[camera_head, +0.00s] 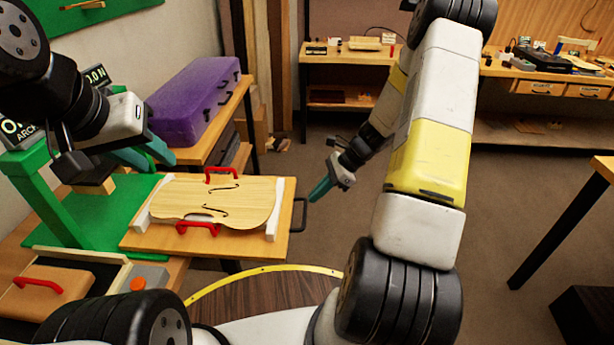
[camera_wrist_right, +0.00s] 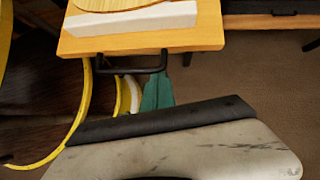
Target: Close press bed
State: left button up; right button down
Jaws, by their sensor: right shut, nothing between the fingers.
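The press bed (camera_head: 140,237) is a wooden board slid out to the right from the green press (camera_head: 48,195). A pale violin plate (camera_head: 240,203) lies on it between white end blocks, with red handles (camera_head: 198,229) at its sides. A black bar handle (camera_head: 304,214) juts from the bed's right end; it also shows in the right wrist view (camera_wrist_right: 118,71). My right gripper (camera_head: 320,191), with teal fingers (camera_wrist_right: 157,92), is shut and empty close beside this handle; contact is unclear. My left gripper (camera_head: 148,155) is open and empty above the bed's left end, near the press.
A purple case (camera_head: 193,101) sits on a side table behind the bed. A wooden block with a red handle (camera_head: 38,286) and an orange button (camera_head: 138,284) are at front left. Benches stand at the back. Floor to the right of the handle is clear.

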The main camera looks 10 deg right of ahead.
aim_at(209, 190)
jog(key=w+a, duration=0.3)
jog(key=a, duration=0.7)
jog(key=w+a, duration=0.2)
jog(key=a, duration=0.8)
jog(key=w+a, duration=0.3)
jog(key=a, duration=0.7)
jog(key=shift+w+a, duration=0.2)
jog(key=shift+w, duration=0.1)
jog(key=shift+w+a, duration=0.1)
jog(key=shift+a, duration=0.15)
jog(key=shift+a, duration=0.1)
